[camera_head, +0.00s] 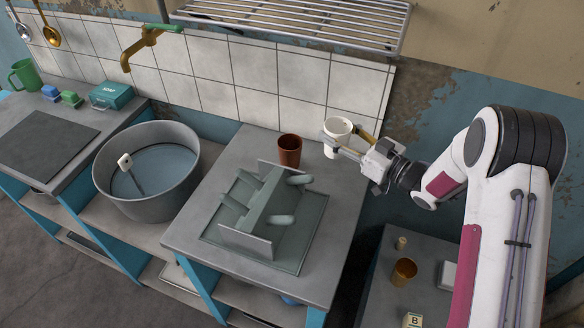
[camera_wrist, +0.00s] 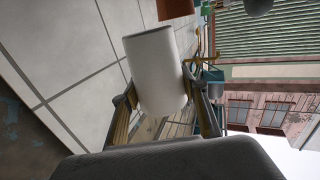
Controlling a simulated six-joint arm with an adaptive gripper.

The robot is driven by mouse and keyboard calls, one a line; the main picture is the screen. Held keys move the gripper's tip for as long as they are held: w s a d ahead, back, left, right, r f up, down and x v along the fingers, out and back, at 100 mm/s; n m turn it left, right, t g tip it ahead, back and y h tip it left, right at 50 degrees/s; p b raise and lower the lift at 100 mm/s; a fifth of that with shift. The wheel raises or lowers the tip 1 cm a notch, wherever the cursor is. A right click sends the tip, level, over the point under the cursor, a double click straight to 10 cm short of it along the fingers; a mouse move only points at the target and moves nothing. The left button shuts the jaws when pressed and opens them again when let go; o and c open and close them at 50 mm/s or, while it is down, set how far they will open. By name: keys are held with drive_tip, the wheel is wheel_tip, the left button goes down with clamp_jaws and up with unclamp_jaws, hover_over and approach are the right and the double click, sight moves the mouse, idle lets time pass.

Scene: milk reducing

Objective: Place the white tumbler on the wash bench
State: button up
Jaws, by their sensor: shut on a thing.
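The white tumbler (camera_head: 336,132) is held by my gripper (camera_head: 352,143) at the back right corner of the grey wash bench (camera_head: 187,228), close to the tiled wall. In the wrist view the white tumbler (camera_wrist: 156,70) sits between the two yellowish fingers of my gripper (camera_wrist: 163,97), which are shut on its sides. In the head view it looks upright, with its open rim up. I cannot tell whether its base touches the bench top.
A brown cup (camera_head: 289,150) stands just left of the tumbler. A drying rack (camera_head: 262,217) fills the bench's middle. A metal rack (camera_head: 300,20) hangs above. A round basin (camera_head: 147,170) is left. A lower table (camera_head: 425,262) at right holds another brown cup (camera_head: 404,271).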

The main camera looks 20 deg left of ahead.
drive_tip(key=shift+f, duration=0.1)
drive_tip(key=shift+f, duration=3)
drive_tip(key=shift+f, duration=0.1)
drive_tip(key=shift+f, duration=1.8)
drive_tip(key=shift+f, duration=0.15)
drive_tip(key=o, duration=1.1)
drive_tip(key=shift+v, duration=6.05)
drive_tip(key=shift+w+r, duration=0.1)
drive_tip(key=shift+r, duration=0.1)
